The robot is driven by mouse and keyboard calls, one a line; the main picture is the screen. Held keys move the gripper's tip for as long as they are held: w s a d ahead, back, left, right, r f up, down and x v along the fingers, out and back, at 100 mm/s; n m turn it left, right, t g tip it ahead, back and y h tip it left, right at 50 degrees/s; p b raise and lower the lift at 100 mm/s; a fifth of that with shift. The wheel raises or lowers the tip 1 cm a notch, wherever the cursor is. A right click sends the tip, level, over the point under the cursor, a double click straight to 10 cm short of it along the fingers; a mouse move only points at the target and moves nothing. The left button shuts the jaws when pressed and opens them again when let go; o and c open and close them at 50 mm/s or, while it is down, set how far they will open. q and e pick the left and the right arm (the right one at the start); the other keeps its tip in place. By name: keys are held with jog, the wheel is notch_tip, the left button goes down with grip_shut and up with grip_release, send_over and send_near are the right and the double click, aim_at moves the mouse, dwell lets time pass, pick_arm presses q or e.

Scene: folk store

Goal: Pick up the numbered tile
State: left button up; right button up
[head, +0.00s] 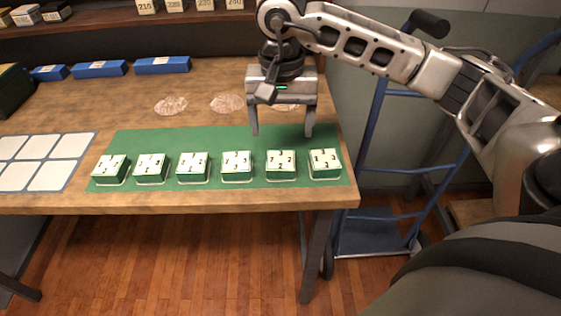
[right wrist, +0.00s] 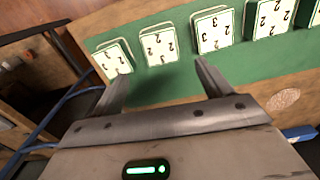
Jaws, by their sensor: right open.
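Several green tiles with white numbered tops stand in a row on a green mat (head: 215,143) near the table's front edge. The rightmost tile (head: 325,160) and the one to its left (head: 281,161) are nearest my right gripper (head: 281,133). The right gripper points down, open and empty, above the mat and behind those two tiles. In the right wrist view, its fingers (right wrist: 160,82) are spread, with a numbered tile (right wrist: 159,45) just beyond the gap and another tile (right wrist: 113,60) to the left. My left gripper is out of view.
A white grid card (head: 50,174) lies on the table at left. A blue hand truck (head: 375,230) stands right of the table. Bare wood (head: 200,83) lies behind the mat.

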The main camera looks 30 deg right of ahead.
aim_at(281, 159)
jog(key=shift+s+a+f+p, duration=0.1)
jog(key=shift+f+p, duration=0.25)
jog(key=shift+f, duration=1.6)
jog(key=shift+s+a+f+p, duration=0.1)
jog(key=shift+f+p, duration=0.25)
jog(key=shift+f, duration=1.55)
jog(key=c, duration=1.2)
